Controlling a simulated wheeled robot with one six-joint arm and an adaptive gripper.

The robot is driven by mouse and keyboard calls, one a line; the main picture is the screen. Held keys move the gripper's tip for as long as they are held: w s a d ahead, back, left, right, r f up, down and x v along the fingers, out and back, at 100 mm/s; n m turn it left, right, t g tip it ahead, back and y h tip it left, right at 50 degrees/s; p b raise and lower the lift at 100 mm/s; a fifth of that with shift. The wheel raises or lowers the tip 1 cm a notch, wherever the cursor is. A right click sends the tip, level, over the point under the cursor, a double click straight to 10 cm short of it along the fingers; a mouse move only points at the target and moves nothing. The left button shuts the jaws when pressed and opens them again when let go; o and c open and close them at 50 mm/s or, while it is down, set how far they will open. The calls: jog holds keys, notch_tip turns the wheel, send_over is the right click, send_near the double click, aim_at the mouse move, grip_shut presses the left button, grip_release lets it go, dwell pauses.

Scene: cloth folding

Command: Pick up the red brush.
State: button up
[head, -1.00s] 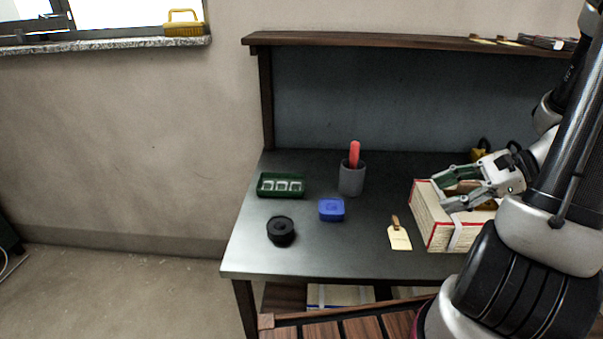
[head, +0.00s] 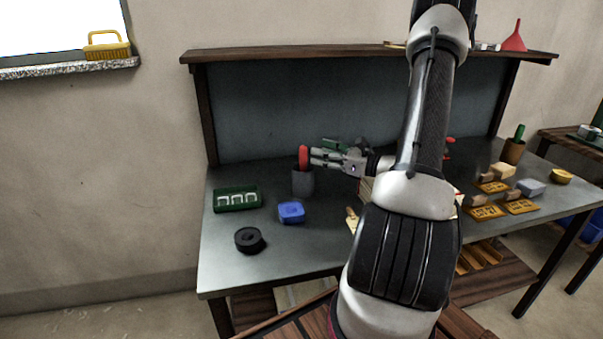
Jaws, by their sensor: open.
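The red brush (head: 304,158) stands upright in a grey cup (head: 303,183) on the dark workbench (head: 225,262). Only its rounded red upper part shows; its lower part is hidden in the cup. My gripper (head: 316,151) is open and reaches in from the right at the height of the red part. Its fingertips are right beside the red part in the picture. I cannot tell whether they touch it or have it between them.
A green tray (head: 236,199), a blue box (head: 291,212) and a black ring-shaped thing (head: 249,240) lie left and in front of the cup. A wooden shelf (head: 300,52) runs above the back. Wooden pieces (head: 489,211) lie at the right. My arm hides the bench's middle.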

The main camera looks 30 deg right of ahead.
aim_at(303, 149)
jog(key=shift+f+x, duration=0.15)
jog(key=shift+x, duration=1.7)
jog(key=shift+f+x, duration=0.2)
jog(key=shift+x, duration=1.65)
jog(key=shift+c, duration=0.3)
grip_shut()
